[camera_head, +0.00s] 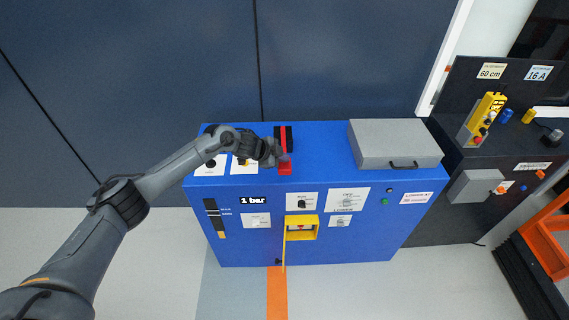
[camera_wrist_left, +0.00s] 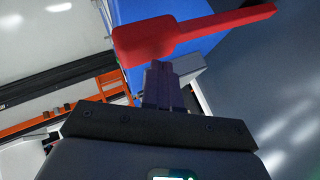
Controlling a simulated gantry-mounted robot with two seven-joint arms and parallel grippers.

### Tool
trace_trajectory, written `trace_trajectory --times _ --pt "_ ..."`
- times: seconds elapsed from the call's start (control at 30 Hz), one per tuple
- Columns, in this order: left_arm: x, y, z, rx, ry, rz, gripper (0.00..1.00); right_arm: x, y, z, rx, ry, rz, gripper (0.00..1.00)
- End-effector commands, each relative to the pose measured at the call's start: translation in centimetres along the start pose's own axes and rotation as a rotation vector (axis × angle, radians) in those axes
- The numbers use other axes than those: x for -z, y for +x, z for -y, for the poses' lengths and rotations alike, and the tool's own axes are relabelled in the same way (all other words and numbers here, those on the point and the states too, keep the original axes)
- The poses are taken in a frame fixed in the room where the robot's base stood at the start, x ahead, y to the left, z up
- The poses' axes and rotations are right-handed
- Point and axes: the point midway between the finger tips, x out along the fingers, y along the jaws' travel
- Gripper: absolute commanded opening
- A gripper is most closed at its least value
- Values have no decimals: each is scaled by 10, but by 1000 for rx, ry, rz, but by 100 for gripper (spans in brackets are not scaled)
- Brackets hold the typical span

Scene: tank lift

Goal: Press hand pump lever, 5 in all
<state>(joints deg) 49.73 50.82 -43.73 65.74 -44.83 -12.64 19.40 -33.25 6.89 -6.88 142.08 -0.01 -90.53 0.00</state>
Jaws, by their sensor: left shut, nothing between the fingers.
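The red hand pump lever (camera_head: 285,169) is on top of the blue cabinet (camera_head: 370,225), at a black slotted mount (camera_head: 290,134). My left gripper (camera_head: 283,157) is at the lever and covers part of it. In the left wrist view the lever (camera_wrist_left: 225,30) crosses the top of the picture, with a wide end at the left and a narrower bar to the right. My left fingers (camera_wrist_left: 160,70) are shut and empty, with their tips close to the lever's underside edge in that view. I cannot tell whether they touch it. My right gripper is not in view.
A display (camera_head: 253,200) on the cabinet front reads 1 bar. A grey box (camera_head: 393,143) with a handle sits on the cabinet's right side. A yellow-framed recess (camera_head: 301,228) is on the front. A dark bench (camera_head: 465,215) stands at the right.

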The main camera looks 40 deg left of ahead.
Motion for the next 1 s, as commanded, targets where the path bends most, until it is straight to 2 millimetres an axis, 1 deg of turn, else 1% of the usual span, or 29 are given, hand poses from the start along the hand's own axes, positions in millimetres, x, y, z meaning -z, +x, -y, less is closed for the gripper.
trace_trajectory --times 1.0 --pt "-4 6 -4 0 -1 0 0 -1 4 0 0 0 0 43"
